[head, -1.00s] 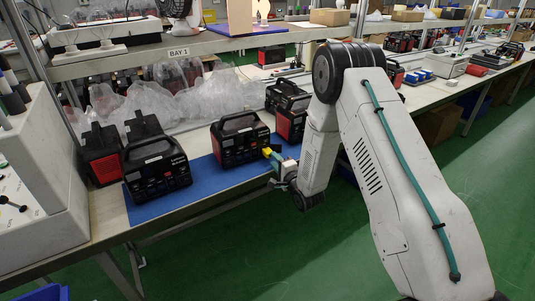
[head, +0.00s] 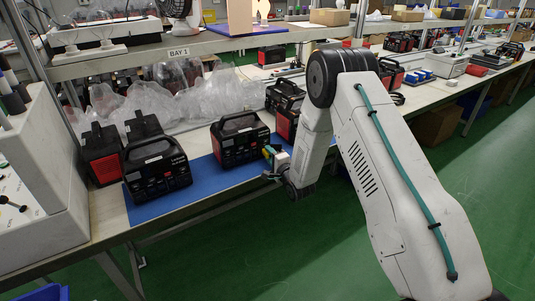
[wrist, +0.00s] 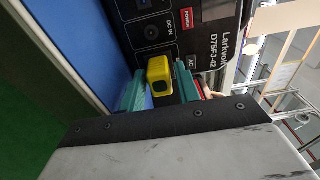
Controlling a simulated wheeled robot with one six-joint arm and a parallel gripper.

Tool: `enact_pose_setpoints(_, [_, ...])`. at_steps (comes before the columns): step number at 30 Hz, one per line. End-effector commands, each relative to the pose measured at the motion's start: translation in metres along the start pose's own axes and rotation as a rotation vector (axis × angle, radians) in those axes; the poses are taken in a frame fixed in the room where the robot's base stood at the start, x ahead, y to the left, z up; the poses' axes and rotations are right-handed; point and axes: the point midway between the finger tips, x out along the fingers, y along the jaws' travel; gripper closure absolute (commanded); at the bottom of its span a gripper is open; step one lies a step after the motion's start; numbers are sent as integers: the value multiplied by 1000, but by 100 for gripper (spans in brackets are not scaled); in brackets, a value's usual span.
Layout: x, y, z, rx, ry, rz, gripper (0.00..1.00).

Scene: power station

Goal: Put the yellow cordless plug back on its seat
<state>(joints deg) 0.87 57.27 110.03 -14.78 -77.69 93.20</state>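The yellow plug (wrist: 160,72) shows between the two teal fingers of my gripper (wrist: 161,85) in the wrist view, its dark-centred end facing the camera. The fingers stand on either side of it, very close; whether they press on it is unclear. In the head view, the plug (head: 267,152) is at the lower right of the front of a black power station (head: 240,138), with my gripper (head: 271,158) at it. The wrist view shows the station's panel (wrist: 205,35) with "DC IN", "POWER" and "AC" labels close beyond the fingers. The plug's far end and any seat are hidden.
The station stands on a blue mat (head: 205,178) on the bench. Another power station (head: 157,171) is to its left, and more black and red units (head: 290,105) stand behind right. Clear plastic bags (head: 190,98) lie behind. The shelf (head: 150,62) runs above.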

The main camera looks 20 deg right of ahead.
Motion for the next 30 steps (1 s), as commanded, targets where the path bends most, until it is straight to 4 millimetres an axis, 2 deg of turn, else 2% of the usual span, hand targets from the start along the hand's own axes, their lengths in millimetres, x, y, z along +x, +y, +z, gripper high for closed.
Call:
enact_pose_setpoints(3, [0,0,0,0,0,0,67])
enact_pose_setpoints(6, [0,0,0,0,0,0,95])
enact_pose_setpoints(7, [0,0,0,0,0,0,100])
enact_pose_setpoints(30, [-6,0,0,0,0,1,100])
